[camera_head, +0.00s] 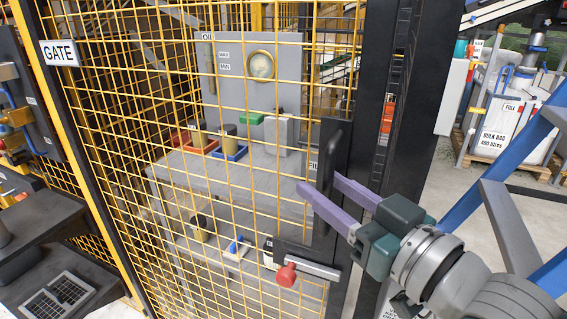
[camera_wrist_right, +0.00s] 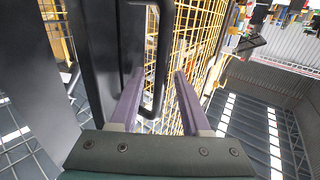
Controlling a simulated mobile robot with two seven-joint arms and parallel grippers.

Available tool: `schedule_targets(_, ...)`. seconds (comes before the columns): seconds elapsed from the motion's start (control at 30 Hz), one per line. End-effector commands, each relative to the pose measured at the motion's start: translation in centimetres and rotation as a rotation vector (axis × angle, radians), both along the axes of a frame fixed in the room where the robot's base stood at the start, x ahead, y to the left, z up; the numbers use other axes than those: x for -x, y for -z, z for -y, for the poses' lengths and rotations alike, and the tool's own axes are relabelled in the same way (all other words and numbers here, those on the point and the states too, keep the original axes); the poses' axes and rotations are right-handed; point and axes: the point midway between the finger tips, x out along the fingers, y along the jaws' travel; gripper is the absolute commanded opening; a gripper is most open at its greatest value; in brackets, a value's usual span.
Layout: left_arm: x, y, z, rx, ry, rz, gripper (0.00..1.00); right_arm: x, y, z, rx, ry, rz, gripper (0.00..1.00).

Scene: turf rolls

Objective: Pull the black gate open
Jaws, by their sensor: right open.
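The black gate has a black frame and yellow wire mesh (camera_head: 165,175). A white GATE sign (camera_head: 59,53) hangs at its upper left. Its black loop handle (camera_head: 331,165) is upright at the right side of the mesh. My right gripper (camera_head: 320,182) is open, with its purple fingers reaching to the handle. In the right wrist view the handle (camera_wrist_right: 163,62) shows between the two open fingers (camera_wrist_right: 159,72); I cannot tell whether they touch it. A latch with a red knob (camera_head: 287,275) sits below the handle. My left gripper is not in view.
Behind the mesh is a grey bench with a blue tray (camera_head: 231,152), a red tray and a panel with a round gauge (camera_head: 261,66). A dark post (camera_head: 398,110) stands right of the handle. A white bulk bag (camera_head: 505,125) on a pallet stands farther right.

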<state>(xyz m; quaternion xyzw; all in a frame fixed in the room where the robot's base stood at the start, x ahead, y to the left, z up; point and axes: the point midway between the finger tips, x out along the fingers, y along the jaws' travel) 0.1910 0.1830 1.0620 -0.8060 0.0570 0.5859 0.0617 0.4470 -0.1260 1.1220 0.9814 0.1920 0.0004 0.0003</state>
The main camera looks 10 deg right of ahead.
Motion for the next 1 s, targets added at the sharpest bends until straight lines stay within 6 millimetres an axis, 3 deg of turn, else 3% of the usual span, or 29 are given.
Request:
schedule_targets(0.3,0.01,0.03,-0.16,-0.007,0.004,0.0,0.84,-0.34,0.03,-0.16,-0.001,0.0,-0.001,0.47)
schedule_targets(0.73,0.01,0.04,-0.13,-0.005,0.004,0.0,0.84,-0.32,0.02,-0.13,-0.001,0.0,-0.001,0.0)
schedule_targets(1.0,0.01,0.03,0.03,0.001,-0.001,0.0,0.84,-0.32,0.01,-0.13,-0.001,0.0,-0.001,0.0)
